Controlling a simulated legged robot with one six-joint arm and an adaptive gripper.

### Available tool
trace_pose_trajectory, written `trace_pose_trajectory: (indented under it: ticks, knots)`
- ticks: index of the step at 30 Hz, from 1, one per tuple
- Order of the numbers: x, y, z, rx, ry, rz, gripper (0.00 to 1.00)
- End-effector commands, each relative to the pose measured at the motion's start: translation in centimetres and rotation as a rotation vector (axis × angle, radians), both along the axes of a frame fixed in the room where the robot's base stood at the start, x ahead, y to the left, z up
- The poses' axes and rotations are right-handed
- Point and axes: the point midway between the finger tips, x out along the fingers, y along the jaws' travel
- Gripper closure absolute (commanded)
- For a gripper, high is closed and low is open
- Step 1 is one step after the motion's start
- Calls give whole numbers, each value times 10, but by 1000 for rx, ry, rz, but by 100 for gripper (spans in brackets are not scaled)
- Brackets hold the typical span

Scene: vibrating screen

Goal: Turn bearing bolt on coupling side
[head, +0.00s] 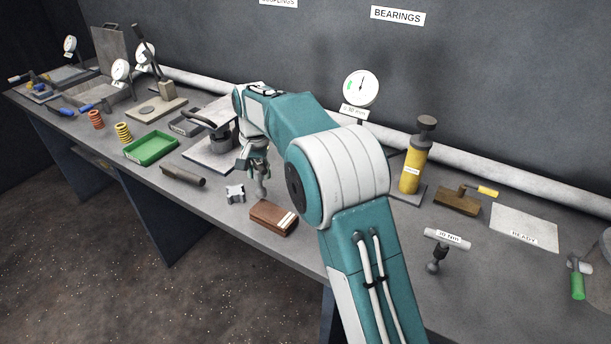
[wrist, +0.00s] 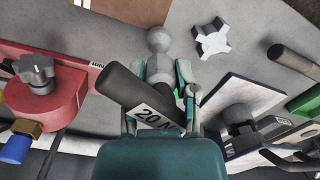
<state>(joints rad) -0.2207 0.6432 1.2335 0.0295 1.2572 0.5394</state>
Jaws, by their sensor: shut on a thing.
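My gripper (wrist: 169,76) is shut on a dark-handled tool (wrist: 130,86) with a white label reading "20 N", partly cut off. The tool's handle lies crosswise between the fingers, and a grey shaft with a ball-like end (wrist: 158,40) points away from them. In the head view my gripper (head: 258,158) is over the middle of the bench, with the grey shaft pointing down. A similar tool labelled 30 Nm (head: 447,238) is on the bench at right. I cannot clearly make out a bearing bolt in either view.
A star-shaped metal piece (head: 235,193) and a brown box (head: 272,217) lie near the front edge. A green tray (head: 151,148) is to the left. A yellow cylinder (head: 412,170) stands right.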

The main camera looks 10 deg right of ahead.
Motion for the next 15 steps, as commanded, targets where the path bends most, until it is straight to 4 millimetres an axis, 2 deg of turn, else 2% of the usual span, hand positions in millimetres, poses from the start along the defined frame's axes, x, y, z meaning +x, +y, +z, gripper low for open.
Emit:
trace_pose_trajectory:
  ticks: [15]
  knots:
    - [6, -12, 0, 0, 2, -20, 100]
